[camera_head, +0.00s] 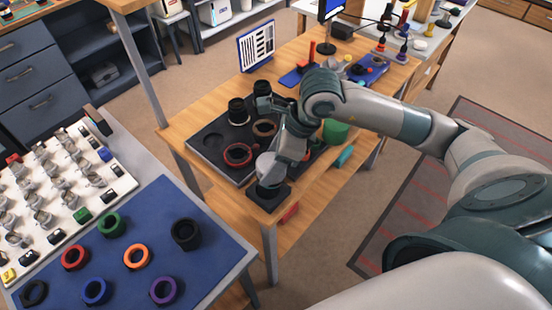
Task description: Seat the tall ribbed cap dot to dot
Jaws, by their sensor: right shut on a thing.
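My right gripper (268,180) is over the front corner of the wooden workbench, pointing down. It is shut on a dark round part (268,190), taken to be the tall ribbed cap. My wrist covers much of it, and its ribs and any dots are too small to make out. Below it is a dark square base (280,202); I cannot tell whether the part touches it. Black lens-like barrels stand on the dark tray behind, one at the left (238,112) and one farther back (263,88). My left gripper is not in view.
The dark tray (208,147) also holds a red-rimmed ring (238,154). A green round part (336,131) stands right of my wrist. A printed panel (256,46) stands at the bench's back. A blue mat (130,270) with several coloured rings lies at front left.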

